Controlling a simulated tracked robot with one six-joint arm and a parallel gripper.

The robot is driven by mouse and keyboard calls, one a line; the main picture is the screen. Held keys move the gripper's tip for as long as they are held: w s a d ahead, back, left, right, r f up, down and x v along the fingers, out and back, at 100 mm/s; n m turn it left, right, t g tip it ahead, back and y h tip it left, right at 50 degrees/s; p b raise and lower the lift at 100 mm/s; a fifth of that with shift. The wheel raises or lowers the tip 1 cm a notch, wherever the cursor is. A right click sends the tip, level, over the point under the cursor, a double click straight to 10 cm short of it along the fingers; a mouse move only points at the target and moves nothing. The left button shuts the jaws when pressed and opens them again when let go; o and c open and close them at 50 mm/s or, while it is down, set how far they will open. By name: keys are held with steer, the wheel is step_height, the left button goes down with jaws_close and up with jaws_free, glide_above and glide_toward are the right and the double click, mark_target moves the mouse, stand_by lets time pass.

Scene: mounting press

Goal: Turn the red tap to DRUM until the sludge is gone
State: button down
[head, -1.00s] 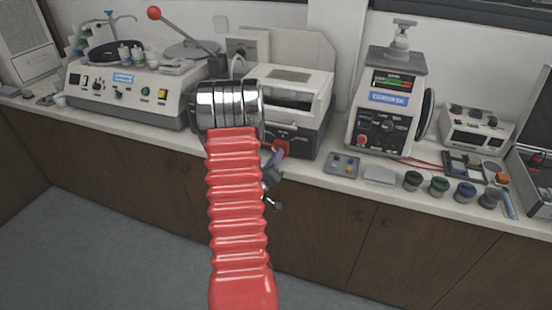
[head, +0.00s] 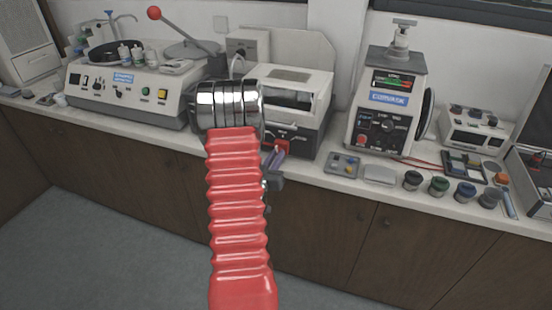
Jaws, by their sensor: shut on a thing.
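The red tap (head: 283,145) is on the dark lower front of a boxy white-and-dark machine (head: 308,83) with a window, at the middle of the bench. My gripper (head: 276,154) reaches it from below, its pale purple fingers shut on the tap. My red ribbed arm with its chrome joint covers the area just to the left. The markings around the tap, including DRUM, are too small to read. I cannot make out any sludge.
A polishing machine (head: 135,92) with bottles stands at the left, below a red-knobbed lever (head: 154,13). The bench edge runs below.

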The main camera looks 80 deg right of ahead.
steer(key=shift+w+m, duration=0.1)
steer(key=shift+m, duration=1)
steer(key=c, duration=1.7)
jaws_free()
steer(key=a, duration=0.9)
steer(key=w+a, duration=0.1)
steer(key=a, duration=0.3)
steer(key=shift+w+a, duration=0.1)
steer(key=shift+a, duration=0.25)
steer(key=shift+f, duration=0.15)
